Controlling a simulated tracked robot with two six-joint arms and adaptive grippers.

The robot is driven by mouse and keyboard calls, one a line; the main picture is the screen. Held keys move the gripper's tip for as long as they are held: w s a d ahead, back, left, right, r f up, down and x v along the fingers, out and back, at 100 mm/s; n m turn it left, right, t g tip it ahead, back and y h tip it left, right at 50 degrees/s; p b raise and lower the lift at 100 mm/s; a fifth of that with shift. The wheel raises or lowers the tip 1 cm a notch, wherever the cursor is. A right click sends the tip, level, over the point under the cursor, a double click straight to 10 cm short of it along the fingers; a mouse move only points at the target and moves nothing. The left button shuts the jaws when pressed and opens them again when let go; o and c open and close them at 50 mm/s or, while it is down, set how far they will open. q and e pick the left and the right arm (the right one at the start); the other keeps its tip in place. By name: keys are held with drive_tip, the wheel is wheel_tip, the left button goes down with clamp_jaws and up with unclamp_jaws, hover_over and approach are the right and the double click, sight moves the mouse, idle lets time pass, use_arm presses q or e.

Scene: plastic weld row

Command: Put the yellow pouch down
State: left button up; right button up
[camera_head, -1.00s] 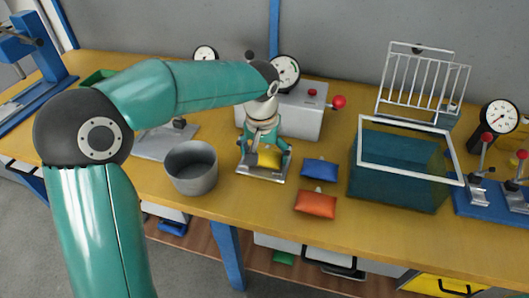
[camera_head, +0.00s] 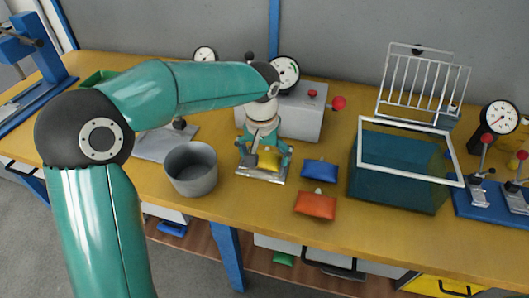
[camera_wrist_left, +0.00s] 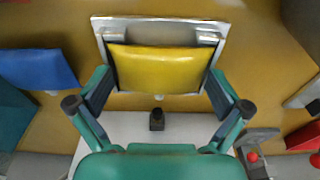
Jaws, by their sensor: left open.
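The yellow pouch (camera_head: 269,161) lies on a small metal plate fixture (camera_head: 256,177) on the bench. My right gripper is not in view.
A grey round pot (camera_head: 191,170) stands left of the fixture. A blue pouch (camera_head: 320,168) and an orange pouch (camera_head: 315,206) lie to its right. A blue-green tank with a white rim (camera_head: 398,180) stands farther right. A grey machine with a gauge (camera_head: 301,112) stands behind.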

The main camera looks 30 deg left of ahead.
sight(262, 158)
use_arm(q)
wheel_tip(262, 158, up, 12)
drive_tip(key=s+p, duration=0.1)
drive_tip(key=p, duration=0.1)
drive_tip(key=shift+s+d, duration=0.2)
drive_tip(key=shift+d, duration=0.05)
idle(0.6)
